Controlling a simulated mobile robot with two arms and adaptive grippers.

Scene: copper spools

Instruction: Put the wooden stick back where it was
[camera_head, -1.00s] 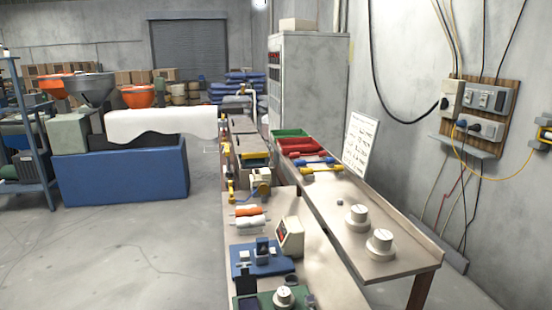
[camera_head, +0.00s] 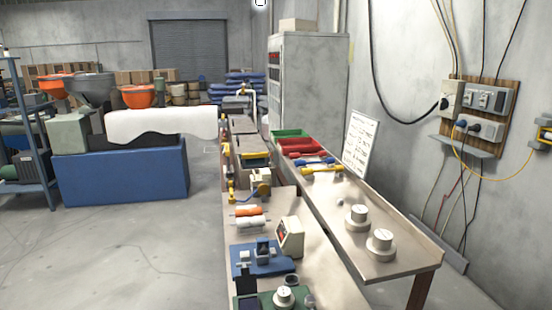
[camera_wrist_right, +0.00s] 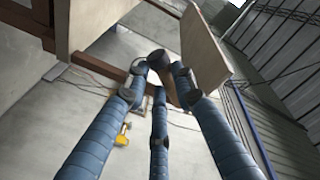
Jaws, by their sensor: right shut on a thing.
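My right gripper (camera_wrist_right: 160,68) shows in the right wrist view, with blue padded fingers whose dark tips close together at the upper middle. The fingers hide the exact contact. Neither gripper shows in the head view, and I cannot make out the stick there.
Open floor (camera_head: 120,255) lies to the left.

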